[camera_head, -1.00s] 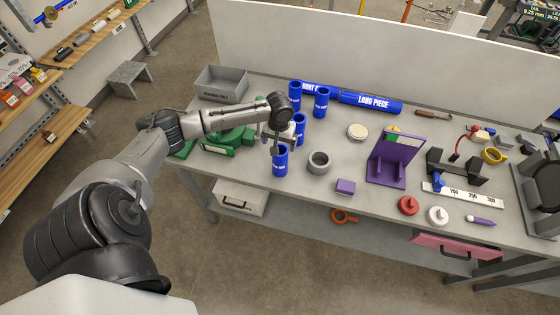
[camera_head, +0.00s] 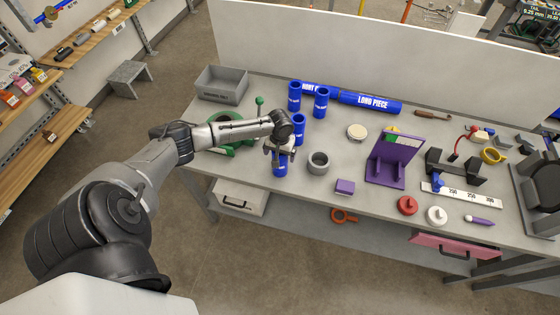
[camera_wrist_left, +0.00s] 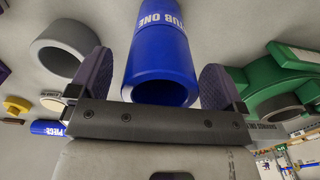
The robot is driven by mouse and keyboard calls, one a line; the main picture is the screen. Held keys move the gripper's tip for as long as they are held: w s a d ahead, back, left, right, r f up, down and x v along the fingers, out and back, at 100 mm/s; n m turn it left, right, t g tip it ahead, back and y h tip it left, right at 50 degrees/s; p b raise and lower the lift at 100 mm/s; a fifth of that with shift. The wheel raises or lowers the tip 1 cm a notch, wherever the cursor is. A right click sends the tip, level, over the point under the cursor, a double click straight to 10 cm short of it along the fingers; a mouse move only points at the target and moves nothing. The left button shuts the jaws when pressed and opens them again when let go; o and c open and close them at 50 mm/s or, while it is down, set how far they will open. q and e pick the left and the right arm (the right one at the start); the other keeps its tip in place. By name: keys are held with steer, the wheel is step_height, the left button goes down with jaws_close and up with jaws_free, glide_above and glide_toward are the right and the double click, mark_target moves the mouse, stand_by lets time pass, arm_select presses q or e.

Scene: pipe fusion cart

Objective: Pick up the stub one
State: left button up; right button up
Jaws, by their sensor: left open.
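The stub one is a blue open-ended pipe piece (camera_head: 280,168) standing at the front edge of the bench. In the left wrist view, it (camera_wrist_left: 163,55) carries white "STUB ONE" lettering. My left gripper (camera_head: 280,149) is at the stub's upper part and hides its top in the head view. In the left wrist view, its two purple finger pads (camera_wrist_left: 155,82) are apart, one on each side of the stub, with a visible gap on both sides. My right gripper is not in view.
A grey ring (camera_head: 318,163) stands close right of the stub. A green clamp (camera_head: 226,140) is left of it. More blue stubs (camera_head: 321,103) stand behind, near a long blue pipe (camera_head: 371,103).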

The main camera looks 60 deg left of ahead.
arm_select(q)
steer(key=shift+c, duration=0.4)
steer(key=c, duration=1.3)
